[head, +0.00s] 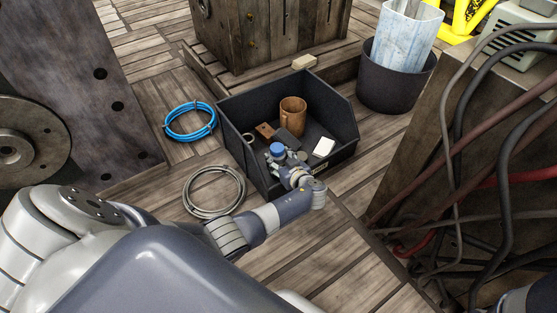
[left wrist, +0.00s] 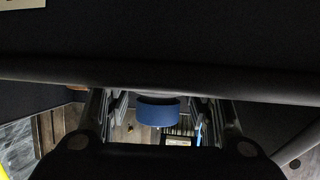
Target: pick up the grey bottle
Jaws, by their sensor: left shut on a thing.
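The grey bottle (head: 277,149) shows mainly as its blue cap, over the near side of the black bin (head: 240,115); most of its body is hidden by my gripper. My left gripper (head: 284,158) reaches over the bin's front and is shut on the bottle. In the left wrist view, the blue cap of the bottle (left wrist: 160,112) sits between the two fingers of my left gripper (left wrist: 160,120). I cannot tell whether the bottle touches the bin's floor. My right gripper is not in view.
The bin also holds a brown mug (head: 293,116), a white block (head: 324,147) and several small items. A blue hose coil (head: 190,121) and a grey cable coil (head: 214,191) lie left of it. A dark bucket (head: 396,85) stands back right; cables (head: 455,170) hang at right.

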